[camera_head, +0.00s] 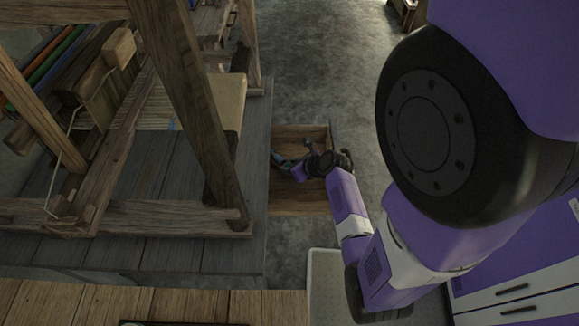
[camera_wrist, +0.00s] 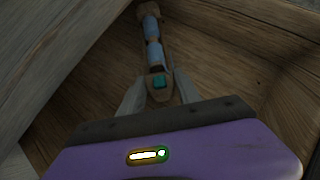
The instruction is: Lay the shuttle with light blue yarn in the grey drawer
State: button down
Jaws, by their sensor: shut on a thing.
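The shuttle with light blue yarn (camera_wrist: 153,36) is a slim wooden piece with light blue windings and a teal mark near its close end. My gripper (camera_wrist: 160,84) is shut on this close end, and the shuttle points away from it. In the head view my gripper (camera_head: 304,163) is over or inside the open drawer (camera_head: 297,202), and a bit of the blue yarn shows at its left. The drawer has a brown wooden inside. In the wrist view its wooden floor (camera_wrist: 225,60) lies behind the shuttle. I cannot tell whether the shuttle touches the floor.
The wooden loom (camera_head: 185,85) stands on a grey plank platform (camera_head: 150,260) left of the drawer. A drawer wall (camera_wrist: 55,50) is close on the left in the wrist view. Bare concrete floor (camera_head: 315,60) lies beyond the drawer. A pale tray (camera_head: 322,285) is at the front.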

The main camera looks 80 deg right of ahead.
jog(key=shift+w+f, duration=0.1)
jog(key=shift+f, duration=0.55)
jog(key=c, duration=0.9)
grip_release()
jog(key=shift+o, duration=0.2)
jog(key=shift+r, duration=0.2)
jog(key=p+v, duration=0.2)
jog(key=v, duration=1)
jog(key=shift+r, duration=0.35)
